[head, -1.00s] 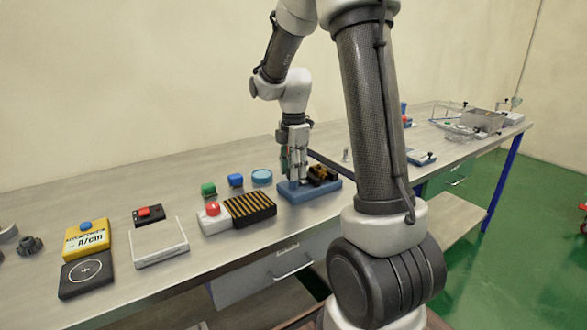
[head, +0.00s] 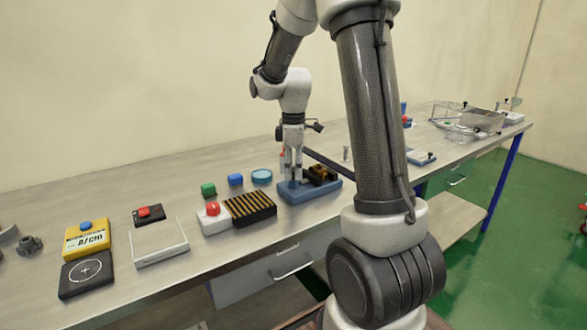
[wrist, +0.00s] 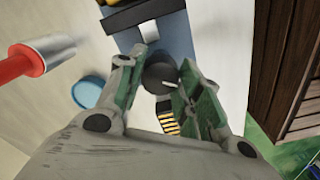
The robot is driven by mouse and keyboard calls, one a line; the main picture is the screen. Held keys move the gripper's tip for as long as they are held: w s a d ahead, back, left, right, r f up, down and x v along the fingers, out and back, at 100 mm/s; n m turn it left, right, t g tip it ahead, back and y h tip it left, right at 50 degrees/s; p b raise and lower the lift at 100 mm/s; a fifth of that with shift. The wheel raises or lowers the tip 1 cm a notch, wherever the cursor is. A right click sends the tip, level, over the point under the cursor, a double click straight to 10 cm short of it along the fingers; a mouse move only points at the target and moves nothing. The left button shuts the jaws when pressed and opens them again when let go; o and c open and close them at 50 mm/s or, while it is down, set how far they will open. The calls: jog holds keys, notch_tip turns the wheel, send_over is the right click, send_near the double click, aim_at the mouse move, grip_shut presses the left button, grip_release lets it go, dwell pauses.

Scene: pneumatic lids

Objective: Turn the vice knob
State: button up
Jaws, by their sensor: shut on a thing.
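The vice has a blue base (head: 312,193) with black and yellow jaws (head: 322,174), standing near the front edge of the bench. Its dark round knob (wrist: 159,76), with a white mark on it, shows between my fingers in the wrist view. My gripper (head: 293,179) points down over the left part of the vice and is shut on the knob. In the wrist view my gripper's (wrist: 163,62) green-padded fingers lie on either side of the knob. The fingers hide much of the knob in the head view.
A black and yellow slotted block (head: 250,208) and a red-button box (head: 214,216) stand left of the vice. A round blue dish (head: 262,176) lies behind. A red-handled thing with a metal end (wrist: 40,58) stands near my gripper. A wire rack (head: 465,122) stands far right.

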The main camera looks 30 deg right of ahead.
jog(key=m, duration=0.4)
jog(key=shift+m, duration=0.3)
jog(key=m, duration=0.3)
jog(key=shift+m, duration=0.4)
jog(key=m, duration=1)
jog(key=shift+m, duration=0.4)
jog(key=m, duration=0.3)
jog(key=shift+m, duration=0.3)
jog(key=m, duration=0.4)
jog(key=shift+r+m, duration=0.1)
jog(key=shift+m, duration=1.7)
